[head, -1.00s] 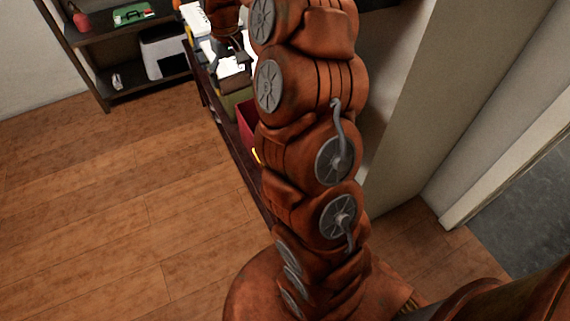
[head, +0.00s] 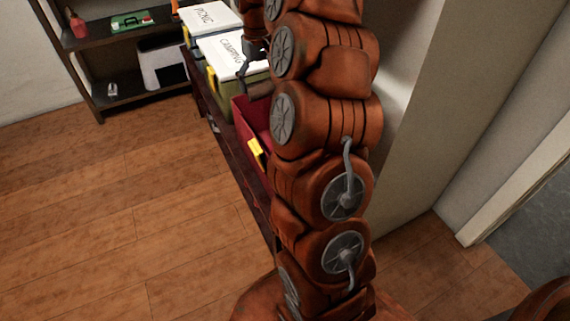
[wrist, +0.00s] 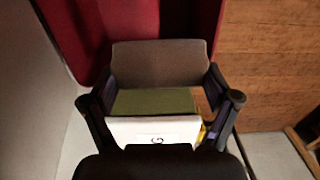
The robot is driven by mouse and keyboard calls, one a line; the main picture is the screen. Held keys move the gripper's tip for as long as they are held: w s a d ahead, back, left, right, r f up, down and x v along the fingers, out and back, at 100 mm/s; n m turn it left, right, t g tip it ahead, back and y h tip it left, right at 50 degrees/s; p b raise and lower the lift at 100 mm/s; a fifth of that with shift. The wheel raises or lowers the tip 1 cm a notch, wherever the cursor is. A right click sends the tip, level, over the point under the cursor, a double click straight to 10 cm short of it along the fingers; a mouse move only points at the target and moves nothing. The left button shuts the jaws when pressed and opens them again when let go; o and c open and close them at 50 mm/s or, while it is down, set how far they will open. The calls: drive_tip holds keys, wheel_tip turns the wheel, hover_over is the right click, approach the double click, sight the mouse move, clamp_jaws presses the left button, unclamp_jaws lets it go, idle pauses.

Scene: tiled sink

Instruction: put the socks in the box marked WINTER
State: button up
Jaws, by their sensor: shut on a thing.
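My gripper (wrist: 161,80) is shut on a grey-brown soft-looking bundle (wrist: 160,60), which I take to be the socks. The bundle spans between the two fingertips in the wrist view. In the head view my gripper (head: 254,66) is over the row of boxes, near the red box, partly hidden by my arm. An open red box (head: 243,116) with a yellow label stands on the shelf; its label is too small to read. The red box also shows beyond the bundle in the wrist view (wrist: 75,30). I cannot see which box is marked WINTER.
A green box (head: 222,90) with a white lid reading CAMPING stands behind the red one. Another white-lidded box, marked PICNIC (head: 207,18), is farther back. A dark shelf unit (head: 95,38) stands at the far left. Wooden floor at left is clear; a wall is close at right.

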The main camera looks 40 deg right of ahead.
drive_tip(key=shift+s+d+f, duration=0.15)
drive_tip(key=shift+d+f, duration=0.1)
drive_tip(key=shift+f, duration=0.05)
wheel_tip(320, 180, down, 18)
drive_tip(key=b, duration=0.6)
drive_tip(key=shift+r, duration=0.25)
drive_tip(key=shift+f, duration=0.1)
drive_tip(key=o, duration=1)
drive_tip(key=shift+f, duration=0.1)
wheel_tip(320, 180, up, 12)
drive_tip(key=p, duration=0.4)
drive_tip(key=shift+r, duration=0.25)
